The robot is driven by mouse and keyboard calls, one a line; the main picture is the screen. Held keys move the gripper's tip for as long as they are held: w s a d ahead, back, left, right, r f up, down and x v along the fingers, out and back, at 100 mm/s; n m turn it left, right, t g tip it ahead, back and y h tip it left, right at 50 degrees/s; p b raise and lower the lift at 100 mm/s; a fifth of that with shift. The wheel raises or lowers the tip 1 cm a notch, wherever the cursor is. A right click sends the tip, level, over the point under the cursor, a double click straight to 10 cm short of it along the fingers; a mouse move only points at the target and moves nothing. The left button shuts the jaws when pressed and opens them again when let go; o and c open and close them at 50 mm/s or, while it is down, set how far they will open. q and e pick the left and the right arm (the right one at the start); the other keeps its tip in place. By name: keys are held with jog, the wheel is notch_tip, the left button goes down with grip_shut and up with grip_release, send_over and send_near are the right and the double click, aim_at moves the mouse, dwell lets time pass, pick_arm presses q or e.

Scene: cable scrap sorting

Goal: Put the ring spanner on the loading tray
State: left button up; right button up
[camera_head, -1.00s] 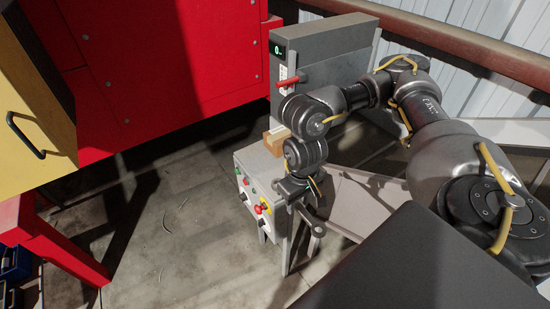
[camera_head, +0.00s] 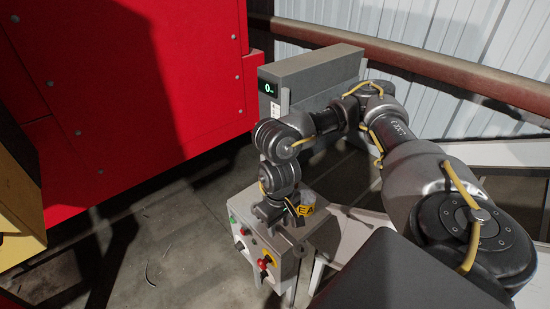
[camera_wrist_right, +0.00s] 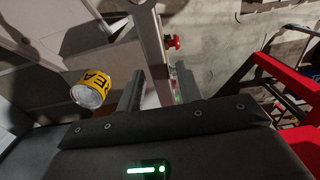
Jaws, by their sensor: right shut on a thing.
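The ring spanner (camera_wrist_right: 151,45) shows in the right wrist view as a grey metal bar running up between the fingers, its upper end cut off by the frame. My right gripper (camera_wrist_right: 160,88) is shut on it. In the head view my right gripper (camera_head: 284,217) hangs by the top of the grey control box, and the spanner is hard to make out there. A pale grey surface (camera_head: 345,232) lies right of the control box; I cannot tell whether it is the loading tray. My left gripper is not in view.
The grey control box (camera_head: 252,246) carries a red button (camera_head: 264,264). A yellow-banded can (camera_wrist_right: 92,88) is close beside the gripper. A grey cabinet with a display (camera_head: 310,80) stands behind. A large red machine (camera_head: 130,85) fills the left; bare floor lies below it.

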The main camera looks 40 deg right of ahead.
jog(key=w+d+f, duration=0.2)
jog(key=w, duration=0.1)
jog(key=w+d+f, duration=0.2)
jog(key=w+f, duration=0.1)
jog(key=w+d+f, duration=0.2)
jog(key=w+f, duration=0.1)
jog(key=shift+w, duration=0.25)
jog(key=shift+w+d+f, duration=0.25)
jog(key=shift+w+f, duration=0.2)
jog(key=shift+w, duration=0.05)
jog(key=shift+w+f, duration=0.1)
jog(key=shift+f, duration=0.15)
jog(key=shift+d+f+p, duration=0.1)
jog(key=shift+f+p, duration=0.2)
jog(key=shift+f, duration=1.2)
jog(key=shift+f, duration=0.15)
jog(key=o, duration=1.2)
